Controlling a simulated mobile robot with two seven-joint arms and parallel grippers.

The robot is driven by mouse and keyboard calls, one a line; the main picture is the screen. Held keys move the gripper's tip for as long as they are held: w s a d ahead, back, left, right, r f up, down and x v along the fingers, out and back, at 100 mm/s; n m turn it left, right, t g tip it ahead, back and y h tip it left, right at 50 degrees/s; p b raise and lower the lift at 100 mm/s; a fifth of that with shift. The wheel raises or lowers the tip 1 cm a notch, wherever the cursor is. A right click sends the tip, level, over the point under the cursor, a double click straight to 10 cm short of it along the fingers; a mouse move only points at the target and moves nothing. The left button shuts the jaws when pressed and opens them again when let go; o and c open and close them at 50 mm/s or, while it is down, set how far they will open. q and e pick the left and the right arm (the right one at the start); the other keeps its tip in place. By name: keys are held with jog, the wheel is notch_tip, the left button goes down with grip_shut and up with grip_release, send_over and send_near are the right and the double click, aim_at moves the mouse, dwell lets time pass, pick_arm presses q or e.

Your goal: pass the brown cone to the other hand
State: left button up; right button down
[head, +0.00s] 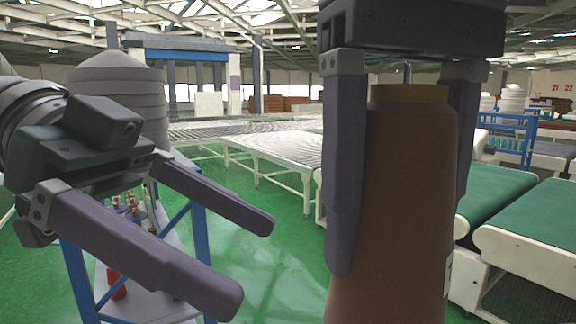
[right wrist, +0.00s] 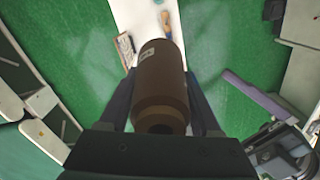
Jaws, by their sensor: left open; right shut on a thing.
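The brown cone (head: 405,200) is upright in the head view, narrow end up, with its lower end cut off by the frame's bottom edge. My right gripper (head: 400,225) comes from above and is shut on the cone, one finger on each side. The right wrist view shows the cone (right wrist: 160,90) between the fingers, with a small pale label on its side. My left gripper (head: 255,260) is open and empty to the left of the cone, its fingers pointing toward it with a gap between. It also shows at the right of the right wrist view (right wrist: 250,120).
A blue-framed cart (head: 185,300) with small brass-coloured items stands below my left gripper. Roller conveyors (head: 280,148) run behind. Green-topped conveyors (head: 535,220) stand at the right. Open green floor (head: 270,285) lies between.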

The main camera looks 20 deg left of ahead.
pick_arm(q)
jog(key=m+h, duration=0.1)
jog(key=m, duration=0.1)
send_near(403, 258)
jog(key=x, duration=0.3)
jog(key=w+x, duration=0.1)
jog(key=x, duration=0.3)
jog(key=w+a+f+x, duration=0.1)
jog(key=x, duration=0.3)
jog(key=c, duration=1.6)
jog(key=shift+s+r, duration=0.1)
pick_arm(e)
grip_release()
jog(key=shift+w+d, duration=0.1)
jog(key=shift+r, duration=0.15)
